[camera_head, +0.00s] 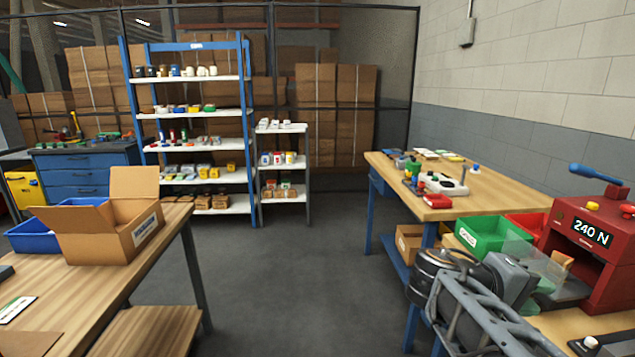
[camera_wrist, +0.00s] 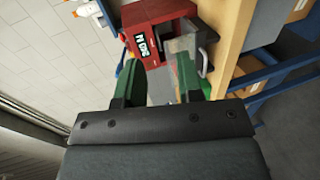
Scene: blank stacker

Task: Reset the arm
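My arm shows at the lower right of the head view, folded in front of the right-hand workbench (camera_head: 505,187). In the wrist view, the two green fingers of my gripper (camera_wrist: 158,62) stand apart with nothing held between them. Beyond the fingers is a red machine (camera_head: 590,245) with a "240 N" display; it also shows in the wrist view (camera_wrist: 150,25), turned on its side. A clear panel (camera_head: 535,262) stands at the machine's front.
A green bin (camera_head: 485,237) and a red bin (camera_head: 528,222) sit beside the machine, close to my arm. An open cardboard box (camera_head: 95,235) stands on the left table (camera_head: 90,290). Stocked shelves (camera_head: 195,135) stand at the back. The grey floor (camera_head: 300,260) between the tables is clear.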

